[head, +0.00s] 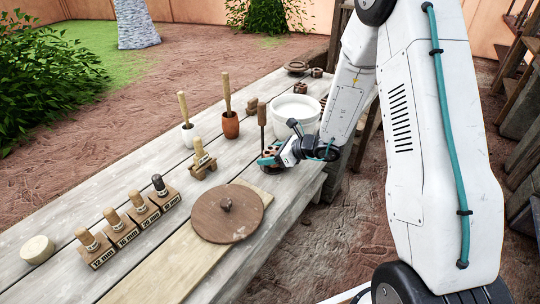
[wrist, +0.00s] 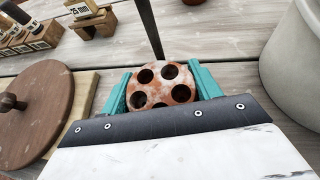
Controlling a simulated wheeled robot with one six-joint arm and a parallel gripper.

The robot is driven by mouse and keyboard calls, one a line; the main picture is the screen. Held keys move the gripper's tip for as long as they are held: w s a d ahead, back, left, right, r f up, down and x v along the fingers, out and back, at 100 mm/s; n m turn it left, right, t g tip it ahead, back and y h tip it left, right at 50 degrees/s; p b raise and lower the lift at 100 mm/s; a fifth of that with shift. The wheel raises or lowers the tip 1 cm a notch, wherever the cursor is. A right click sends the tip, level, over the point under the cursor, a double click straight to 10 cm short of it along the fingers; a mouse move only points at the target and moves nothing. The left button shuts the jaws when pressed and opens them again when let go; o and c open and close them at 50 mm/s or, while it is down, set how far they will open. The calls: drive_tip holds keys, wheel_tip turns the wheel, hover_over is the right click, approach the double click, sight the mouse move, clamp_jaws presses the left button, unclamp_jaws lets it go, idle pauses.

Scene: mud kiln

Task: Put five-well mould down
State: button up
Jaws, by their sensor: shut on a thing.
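The five-well mould (wrist: 160,85) is a round reddish-brown block with several dark round wells in its pale, dusted top. It sits between the two teal fingers of my gripper (wrist: 161,90) in the wrist view, and the fingers are shut on it. In the head view my gripper (head: 271,157) is low over the right side of the wooden table (head: 145,167), and the mould (head: 270,152) is partly hidden by the fingers. I cannot tell whether the mould touches the table.
A white bucket (head: 297,111) stands close behind my gripper. A dark upright rod (head: 262,125) is just beyond the mould. A round brown lid (head: 227,212) lies on a pale board to the front left. A small wooden stand (head: 202,165) is to the left. Bare planks lie between them.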

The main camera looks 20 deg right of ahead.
drive_tip(key=shift+a+f, duration=0.25)
drive_tip(key=shift+f, duration=0.25)
drive_tip(key=o, duration=1.1)
drive_tip(key=shift+s, duration=0.1)
drive_tip(key=v, duration=1.2)
drive_tip(key=s+a+r+n+g, duration=0.7)
drive_tip(key=s+a+r+n, duration=0.4)
drive_tip(key=s+r+n, duration=0.45)
drive_tip(key=s+d+r+n+h, duration=0.1)
drive_tip(key=s+d+n+h, duration=0.1)
drive_tip(key=s, duration=0.3)
drive_tip(key=s+d+r+n+h, duration=0.2)
drive_tip(key=s+n+h, duration=0.2)
drive_tip(key=s+n, duration=0.1)
drive_tip(key=s+d+r+n+h, duration=0.2)
drive_tip(key=s+d+n+h, duration=0.1)
drive_tip(key=s+n, duration=0.1)
drive_tip(key=shift+s+r, duration=0.15)
drive_tip(key=shift+s, duration=0.45)
